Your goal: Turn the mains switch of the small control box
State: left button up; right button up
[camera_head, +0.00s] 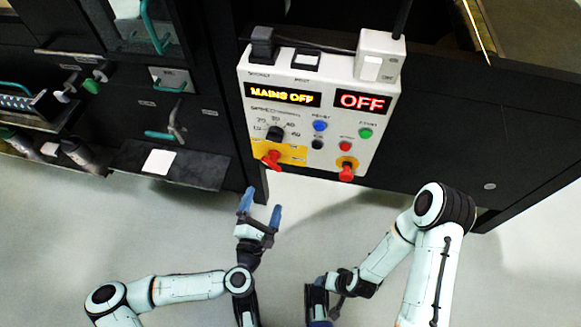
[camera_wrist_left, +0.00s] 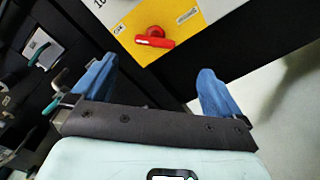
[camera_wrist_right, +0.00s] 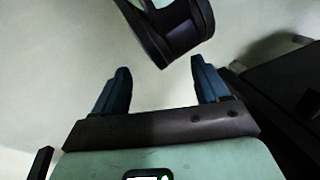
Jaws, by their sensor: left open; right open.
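The small control box (camera_head: 310,110) is a pale panel with lit displays reading "MAINS OFF" (camera_head: 283,96) and "OFF" (camera_head: 362,101). A red turn handle (camera_head: 271,159), which looks like the mains switch, sits on a yellow plate at its lower left. The handle also shows in the left wrist view (camera_wrist_left: 154,38), lying nearly level in the picture. My left gripper (camera_head: 261,206) is open and empty below the handle, apart from it. My right gripper (camera_wrist_right: 160,70) is open and empty, away from the box; its fingers are mostly cut off in the head view.
A second red knob (camera_head: 347,171) on yellow sits at the box's lower right. Dark cabinets with teal handles (camera_head: 165,134) stand left. The floor below the box is clear.

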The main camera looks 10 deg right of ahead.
aim_at(272, 166)
pick_arm(q)
jog(key=x, duration=0.4)
jog(key=b+x, duration=0.1)
jog(key=x, duration=0.4)
jog(key=b+x, duration=0.1)
jog(key=x, duration=0.3)
jog(key=shift+w+a+r, duration=0.25)
jog(key=shift+w+r, duration=0.05)
jog(key=shift+r, duration=0.05)
pick_arm(e)
jog(key=shift+t+h, duration=0.3)
jog(key=shift+t, duration=0.2)
jog(key=w, duration=0.1)
jog(key=w+d+f, duration=0.1)
jog(key=w+f, duration=0.1)
jog(key=shift+w+d+f, duration=0.1)
jog(key=shift+w+d, duration=0.05)
jog(key=shift+d, duration=0.15)
pick_arm(q)
jog(key=c, duration=0.8)
